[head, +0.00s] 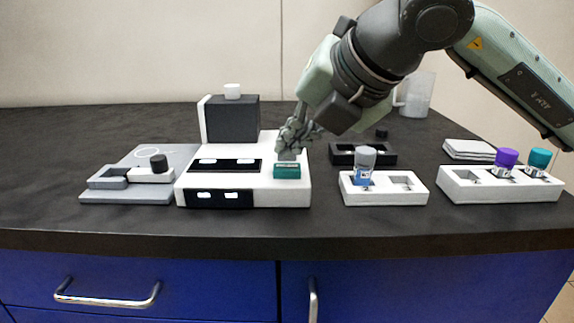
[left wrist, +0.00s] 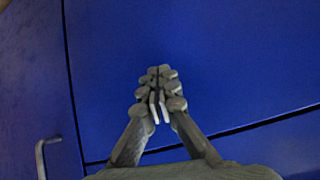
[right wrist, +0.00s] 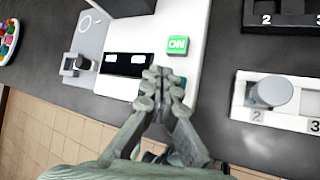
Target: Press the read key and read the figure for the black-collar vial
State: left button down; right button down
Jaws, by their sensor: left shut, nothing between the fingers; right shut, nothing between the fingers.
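The white reader (head: 250,190) stands mid-counter with two dark displays, an upper one (head: 225,165) and a front one (head: 218,199). Their lit patches are too small to read. A teal key (head: 287,172) sits at its right front. My right gripper (head: 288,154) is shut and empty, its tips just over or at the key; contact cannot be told. In the right wrist view the fingertips (right wrist: 160,74) partly hide the teal key, beside a green "ON" tile (right wrist: 177,44). A black-topped piece (head: 158,163) sits on the grey stand at left. My left gripper (left wrist: 158,98) is shut and empty before blue cabinet fronts.
A white rack (head: 385,197) holds a grey-capped vial (head: 364,163). Another white rack (head: 500,192) holds purple-capped (head: 507,158) and teal-capped (head: 540,159) vials. A dark rack (head: 342,157) with a small black cap (head: 381,134), and a clear jug (head: 418,95), stand behind.

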aim_at(291, 169)
jog(key=shift+f+b, duration=0.45)
jog(key=shift+b, duration=0.35)
jog(key=shift+f+b, duration=0.45)
jog(key=shift+b, duration=0.2)
dwell(0.6)
jog(key=shift+r, duration=0.9)
jog(key=shift+r+p, duration=1.4)
jog(key=shift+r, duration=1.15)
